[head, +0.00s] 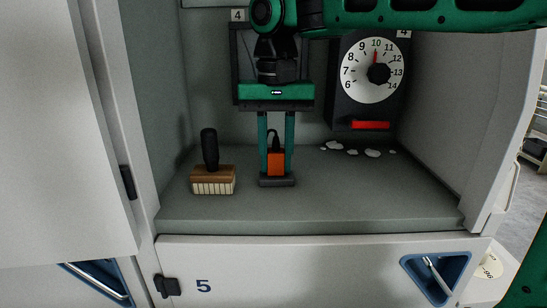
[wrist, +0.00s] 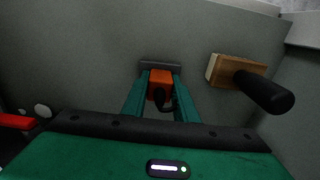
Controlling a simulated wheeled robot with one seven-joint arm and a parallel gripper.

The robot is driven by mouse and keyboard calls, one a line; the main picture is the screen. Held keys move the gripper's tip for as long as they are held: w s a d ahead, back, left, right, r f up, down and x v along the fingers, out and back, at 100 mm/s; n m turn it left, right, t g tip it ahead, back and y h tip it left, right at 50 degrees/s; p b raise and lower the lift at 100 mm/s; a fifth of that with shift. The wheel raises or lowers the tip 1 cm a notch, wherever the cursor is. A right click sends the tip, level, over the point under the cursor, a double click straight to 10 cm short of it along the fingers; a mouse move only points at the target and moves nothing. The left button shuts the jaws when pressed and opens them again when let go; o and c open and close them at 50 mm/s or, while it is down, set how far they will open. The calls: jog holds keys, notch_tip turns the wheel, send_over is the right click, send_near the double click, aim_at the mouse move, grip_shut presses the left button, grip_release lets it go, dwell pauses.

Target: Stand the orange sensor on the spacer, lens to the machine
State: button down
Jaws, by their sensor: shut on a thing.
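The orange sensor (head: 276,164) is upright between the two fingers of my gripper (head: 276,168), which is shut on it. A dark cable loops from its top. Its lower end is at the dark flat spacer (head: 277,182) on the shelf floor; I cannot tell whether it rests on it or is just above. In the wrist view the sensor (wrist: 160,82) is between the green fingertips, with the spacer (wrist: 160,65) just beyond. I cannot make out the lens.
A brush (head: 212,174) with a black handle stands on the shelf, left of the spacer. White fluff tufts (head: 352,151) lie at the back right. A numbered dial (head: 373,70) and a red bar (head: 370,125) are on the back wall. The front right shelf is clear.

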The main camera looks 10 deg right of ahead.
jog(key=shift+f, duration=0.1)
jog(key=c, duration=1.4)
grip_release()
